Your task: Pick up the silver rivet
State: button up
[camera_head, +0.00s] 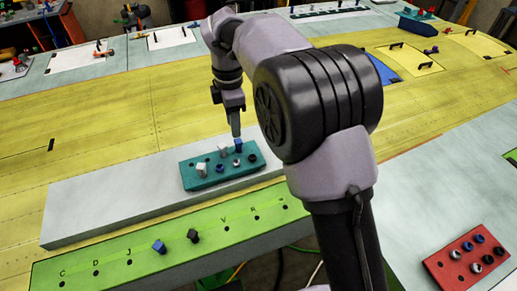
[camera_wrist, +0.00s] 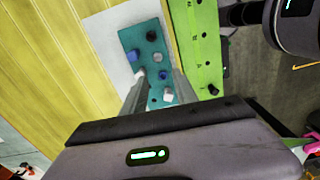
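A teal rivet block (camera_head: 190,184) lies on a grey slab. It holds two silver-white rivets, a left one (camera_head: 201,170) and a back one (camera_head: 223,150), with blue and dark rivets. In the wrist view one silver rivet (camera_wrist: 168,97) shows low between the fingers. The other (camera_wrist: 140,74) shows by the left fingertip; I cannot tell whether they touch. My gripper (camera_head: 236,133) points down over the block's back right, close to a blue rivet (camera_head: 238,146). In the wrist view my gripper (camera_wrist: 160,75) has its fingers apart, with a small blue rivet between the tips.
A green lettered strip (camera_head: 180,262) in front holds a blue rivet (camera_head: 159,246) and a dark one (camera_head: 193,236). A red block (camera_head: 440,262) with several rivets lies at the lower right. The grey slab (camera_head: 100,205) is clear left of the teal block. Yellow wing panels spread behind.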

aim_at(236, 161)
jog(key=f, duration=0.5)
jog(key=f+b, duration=0.1)
jog(key=f, duration=1)
jog(key=shift+w+a+f+b, duration=0.35)
jog(key=shift+f, duration=0.05)
grip_shut()
